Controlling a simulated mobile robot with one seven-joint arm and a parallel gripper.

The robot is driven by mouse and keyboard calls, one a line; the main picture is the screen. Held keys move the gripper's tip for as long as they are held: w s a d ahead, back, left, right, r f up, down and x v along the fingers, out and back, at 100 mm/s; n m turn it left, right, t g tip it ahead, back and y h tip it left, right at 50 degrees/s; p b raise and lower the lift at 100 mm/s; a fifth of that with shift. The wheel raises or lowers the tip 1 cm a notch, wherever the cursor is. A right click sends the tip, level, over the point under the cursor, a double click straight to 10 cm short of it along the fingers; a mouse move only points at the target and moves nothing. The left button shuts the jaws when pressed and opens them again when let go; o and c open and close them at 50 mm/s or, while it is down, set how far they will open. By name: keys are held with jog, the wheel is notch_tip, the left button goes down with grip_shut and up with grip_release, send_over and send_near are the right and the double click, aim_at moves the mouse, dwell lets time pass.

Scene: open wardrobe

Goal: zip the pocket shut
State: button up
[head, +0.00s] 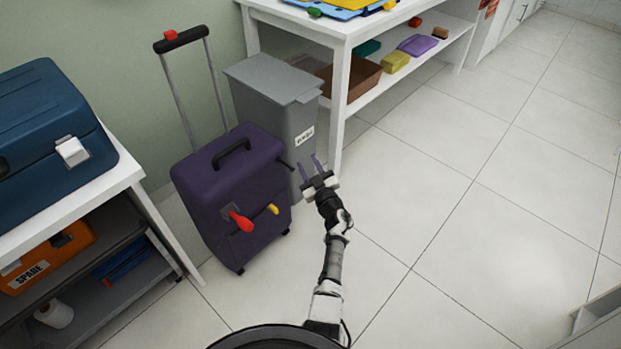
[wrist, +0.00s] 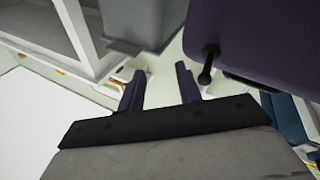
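The dark purple suitcase (head: 225,180) stands upright on the floor, its pull handle raised. On its front are a red tag-like piece (head: 240,221) and a small yellow piece (head: 272,209); I cannot tell which, if either, is the zip pull. The pocket opening is not clear. My gripper (head: 310,165) is to the right of the suitcase, apart from it, its fingers spread and empty. In the wrist view the open fingers (wrist: 160,88) have nothing between them, and the suitcase (wrist: 265,35) fills the upper right. A short black peg (wrist: 207,66) sticks out from it.
A grey lidded bin (head: 272,90) stands close behind the suitcase and my gripper. A white shelf table (head: 341,100) is to its right. A white bench (head: 125,178) with a blue case (head: 45,140) is at left. The tiled floor (head: 450,240) at right is clear.

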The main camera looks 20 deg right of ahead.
jog(key=shift+w+r, duration=0.2)
jog(key=shift+r, duration=0.15)
jog(key=n+g+y, duration=0.1)
jog(key=g+y, duration=0.3)
jog(key=y, duration=0.2)
send_near(277, 213)
jog(key=b+x, duration=0.6)
jog(key=x, duration=0.4)
jog(key=shift+w, duration=0.1)
jog(key=shift+w+a+r, duration=0.2)
jog(key=shift+w+a, duration=0.05)
jog(key=shift+w, duration=0.35)
jog(key=shift+c, duration=0.4)
grip_shut()
